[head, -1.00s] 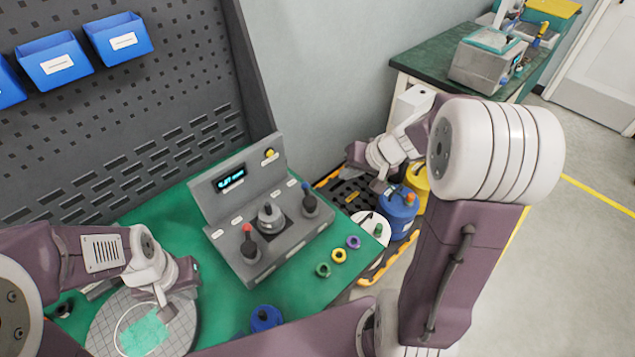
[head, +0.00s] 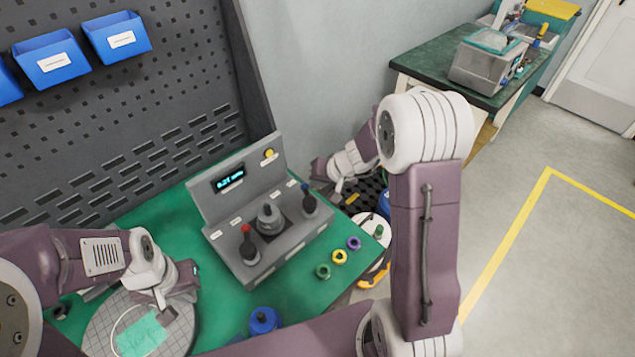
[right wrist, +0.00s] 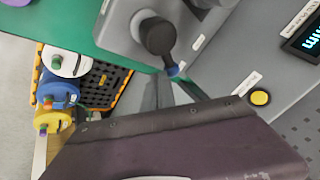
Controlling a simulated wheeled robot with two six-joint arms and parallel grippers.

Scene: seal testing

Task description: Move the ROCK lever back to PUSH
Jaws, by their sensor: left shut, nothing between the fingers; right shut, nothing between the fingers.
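The grey control console (head: 265,215) stands on the green mat, with a red-tipped lever (head: 248,243) at its left and a blue-tipped lever (head: 308,198) at its right. Their labels are too small to read, so I cannot tell which is ROCK. The blue-tipped lever also shows in the right wrist view (right wrist: 158,40), its tip at the fingers of my right gripper (right wrist: 170,90). That gripper (head: 314,184) is shut and empty beside this lever; contact is unclear. My left gripper (head: 160,297) is shut and empty over the round grey plate (head: 100,325).
The console has a lit display (head: 230,180) and a yellow button (head: 269,153). Green, yellow (head: 340,257) and purple rings lie on the mat in front. A blue round part (head: 264,320) is near the front edge. A black crate (right wrist: 108,85) with coloured containers stands beyond the mat.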

